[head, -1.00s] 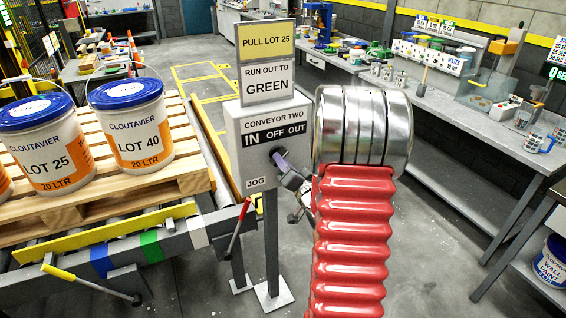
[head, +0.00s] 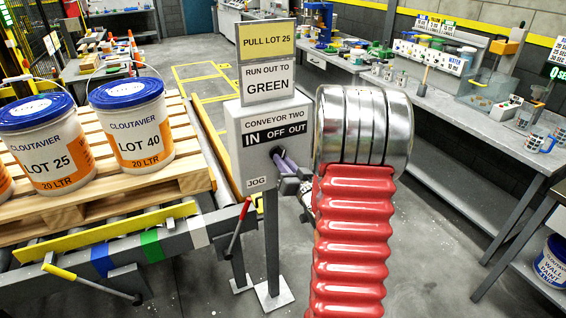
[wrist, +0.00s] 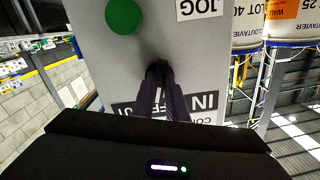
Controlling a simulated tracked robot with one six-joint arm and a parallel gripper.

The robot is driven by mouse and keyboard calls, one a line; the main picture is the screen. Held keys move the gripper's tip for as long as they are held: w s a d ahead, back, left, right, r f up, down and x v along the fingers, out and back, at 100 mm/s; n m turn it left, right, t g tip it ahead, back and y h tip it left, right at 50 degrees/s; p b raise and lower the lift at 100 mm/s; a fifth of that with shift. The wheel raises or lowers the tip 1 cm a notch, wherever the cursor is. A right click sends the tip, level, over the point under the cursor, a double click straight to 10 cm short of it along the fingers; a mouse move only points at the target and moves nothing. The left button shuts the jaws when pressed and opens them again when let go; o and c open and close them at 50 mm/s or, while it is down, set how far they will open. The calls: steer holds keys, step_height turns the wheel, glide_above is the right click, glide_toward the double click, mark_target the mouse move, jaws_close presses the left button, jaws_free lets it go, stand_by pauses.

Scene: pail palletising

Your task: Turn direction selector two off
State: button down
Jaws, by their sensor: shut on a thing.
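The conveyor two box (head: 241,150) stands on a post and carries the labels IN, OFF and OUT. My gripper (head: 280,156) reaches the front of the box just below these labels, shut on the direction selector. The selector itself is mostly hidden between the fingers, so I cannot tell which label it points at. In the wrist view the box face (wrist: 95,60) appears upside down, with the dark fingers (wrist: 158,72) meeting at the selector. The black label strip is partly hidden behind the fingers there.
A green button (wrist: 123,16) and a JOG label (wrist: 198,8) sit near the selector. Left, a pallet (head: 190,165) with pails (head: 131,125) rests on the roller conveyor. A red-handled lever (head: 238,224) stands close to the box post. A workbench (head: 450,115) runs along the right.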

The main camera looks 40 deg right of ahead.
steer(key=shift+n, duration=1.5)
steer(key=shift+s+f, duration=0.1)
steer(key=c, duration=1.8)
jaws_free()
steer(key=shift+o, duration=0.2)
steer(key=shift+s, duration=0.1)
